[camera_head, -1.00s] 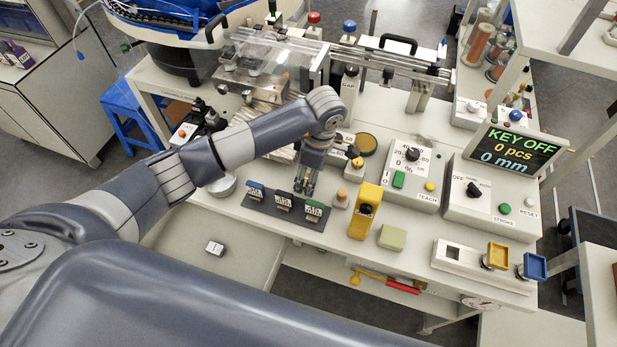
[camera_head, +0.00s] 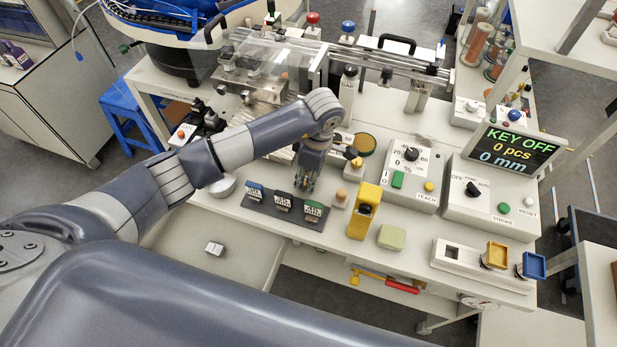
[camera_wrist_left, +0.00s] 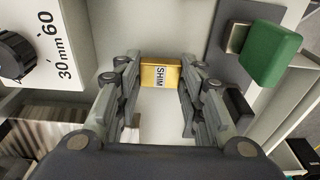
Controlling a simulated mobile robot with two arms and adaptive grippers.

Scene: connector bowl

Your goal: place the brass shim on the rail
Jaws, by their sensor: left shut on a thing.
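The brass shim (camera_wrist_left: 160,74), a small gold block marked SHIM, sits between the fingertips of my left gripper (camera_wrist_left: 158,80) in the left wrist view. The gripper is shut on it. In the head view my left gripper (camera_head: 307,181) points down just behind the dark holder with the labelled blocks; the shim is too small to make out there. The metal rail (camera_head: 412,66) runs along the back of the bench, well behind and right of the gripper. My right gripper is not in view.
The dark holder (camera_head: 262,208) carries blue, black and green-topped blocks; the green one (camera_wrist_left: 270,53) is close right of the gripper. A wooden peg (camera_head: 341,198) and yellow stand (camera_head: 363,218) stand to the right. A clear cover (camera_head: 290,62) is behind.

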